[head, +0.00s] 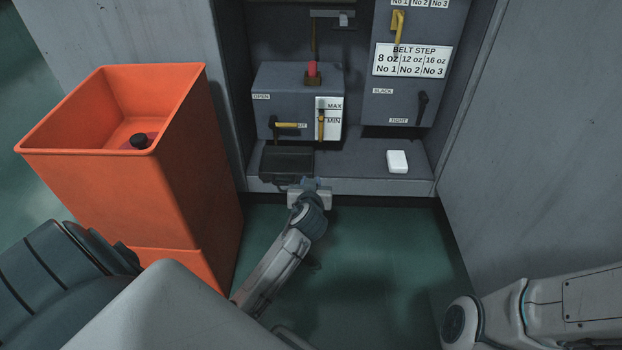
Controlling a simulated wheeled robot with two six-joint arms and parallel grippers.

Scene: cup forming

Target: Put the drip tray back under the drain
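The drip tray (285,163) looks like a dark, shallow box on the cabinet's lower shelf. It sits at the shelf's left, below the grey tank (285,88), with its front near the shelf's edge. The drain valve with a yellow-tipped lever (287,125) is on the tank's front, just above the tray; the outlet itself is hard to make out. My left gripper (304,184) is at the tray's front right edge. The fingers are small and dark here, so I cannot tell whether they grip the tray. My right arm shows at the lower right; its gripper is out of view.
A white block (397,161) lies on the shelf's right. The shelf (350,165) is bare between tray and block. Cabinet walls bound both sides.

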